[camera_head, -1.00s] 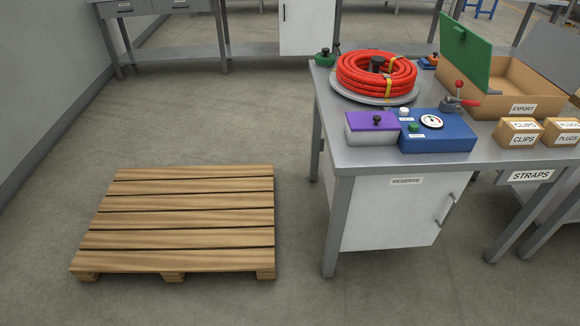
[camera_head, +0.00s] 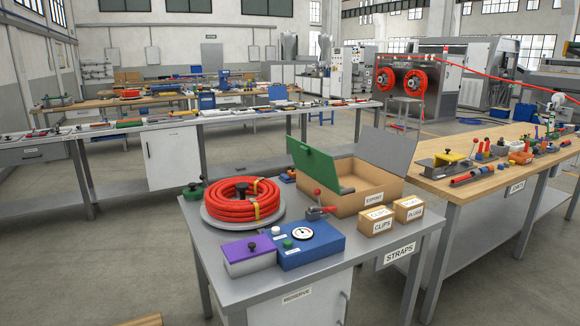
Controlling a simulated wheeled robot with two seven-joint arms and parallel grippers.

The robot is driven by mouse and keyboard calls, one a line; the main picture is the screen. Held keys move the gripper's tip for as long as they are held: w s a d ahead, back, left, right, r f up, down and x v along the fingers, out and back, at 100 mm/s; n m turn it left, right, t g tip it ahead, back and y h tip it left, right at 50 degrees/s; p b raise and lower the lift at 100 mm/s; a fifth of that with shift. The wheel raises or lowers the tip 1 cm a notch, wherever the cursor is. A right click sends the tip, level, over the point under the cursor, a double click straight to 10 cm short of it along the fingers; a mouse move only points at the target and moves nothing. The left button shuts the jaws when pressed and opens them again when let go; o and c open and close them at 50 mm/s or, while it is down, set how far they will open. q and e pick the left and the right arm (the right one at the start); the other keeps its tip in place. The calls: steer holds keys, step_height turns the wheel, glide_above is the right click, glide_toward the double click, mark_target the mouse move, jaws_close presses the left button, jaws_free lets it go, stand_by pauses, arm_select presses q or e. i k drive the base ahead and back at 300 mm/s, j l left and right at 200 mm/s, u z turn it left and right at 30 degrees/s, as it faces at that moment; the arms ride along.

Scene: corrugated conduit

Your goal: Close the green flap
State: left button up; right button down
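The green flap (camera_head: 314,165) stands raised and tilted outward on the left side of the open cardboard box labelled EXPORT (camera_head: 366,188). A grey flap (camera_head: 388,150) also stands raised on the box's far right side. The box sits at the back right of the grey metal table (camera_head: 222,292). Neither of my grippers is in view.
A coiled red conduit (camera_head: 240,200), a purple-lidded box (camera_head: 249,250), a blue gauge unit (camera_head: 310,245) with a red-handled clamp (camera_head: 320,211), and CLIPS (camera_head: 377,220) and PLUGS (camera_head: 408,209) cartons crowd the table. A wooden workbench (camera_head: 480,165) stands at right.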

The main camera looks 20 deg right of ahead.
mark_target(320, 166)
steer(key=i+l, duration=0.15)
steer(key=i, duration=0.35)
steer(key=i+l, duration=0.2)
steer(key=i, duration=0.3)
steer(key=i+l, duration=0.15)
steer(key=i, duration=0.35)
steer(key=k+l+z, duration=0.05)
